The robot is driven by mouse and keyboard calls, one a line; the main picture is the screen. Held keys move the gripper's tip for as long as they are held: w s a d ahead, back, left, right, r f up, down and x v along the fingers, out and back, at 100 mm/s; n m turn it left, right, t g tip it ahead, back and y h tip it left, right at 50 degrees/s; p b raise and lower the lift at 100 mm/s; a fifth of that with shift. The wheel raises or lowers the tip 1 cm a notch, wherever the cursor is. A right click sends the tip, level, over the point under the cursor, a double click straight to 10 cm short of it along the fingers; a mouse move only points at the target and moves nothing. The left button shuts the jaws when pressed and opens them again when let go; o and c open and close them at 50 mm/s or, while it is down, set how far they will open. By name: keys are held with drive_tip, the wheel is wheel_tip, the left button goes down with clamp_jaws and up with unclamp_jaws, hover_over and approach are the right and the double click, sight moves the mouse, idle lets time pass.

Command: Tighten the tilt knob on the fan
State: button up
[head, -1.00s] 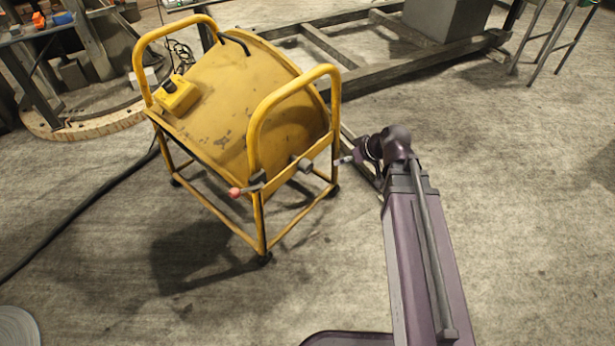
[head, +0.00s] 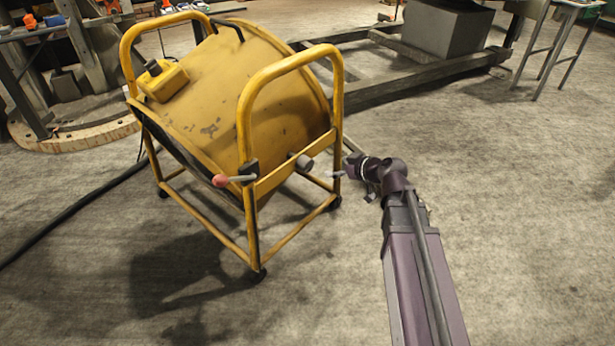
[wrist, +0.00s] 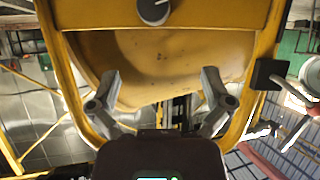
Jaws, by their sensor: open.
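The yellow drum fan (head: 215,95) stands tilted in its tubular frame in the head view. A round grey knob (head: 305,161) sits on the frame's near side bar. It also shows at the top of the wrist view (wrist: 154,10), with a white mark on its face. My gripper (head: 340,174) is just right of the knob and slightly lower in the head view, apart from it. In the wrist view its two fingers (wrist: 160,82) are spread and empty, with the knob beyond them. My arm hides no part of the knob.
A red-ended lever (head: 222,181) on a black block sticks out left of the knob. The black block (wrist: 268,73) shows at right in the wrist view. A dark cable (head: 75,211) lies at left.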

sight(310, 164)
drive_tip(key=shift+w+f+t+y+b, duration=0.15)
drive_tip(key=shift+w+f+t+b, duration=0.15)
drive_tip(key=shift+f+b, duration=0.35)
drive_tip(key=shift+w+f+t+y+b, duration=0.15)
drive_tip(key=shift+w+f+t+b, duration=0.15)
drive_tip(key=shift+f+b, duration=0.35)
drive_tip(key=shift+a, duration=0.1)
drive_tip(key=b+x, duration=0.5)
drive_tip(key=x, duration=0.8)
drive_tip(key=shift+w+a+f, duration=0.15)
drive_tip(key=shift+a+f, duration=0.1)
drive_tip(key=c, duration=1)
drive_tip(key=shift+d, duration=0.2)
drive_tip(key=shift+w+a, duration=0.1)
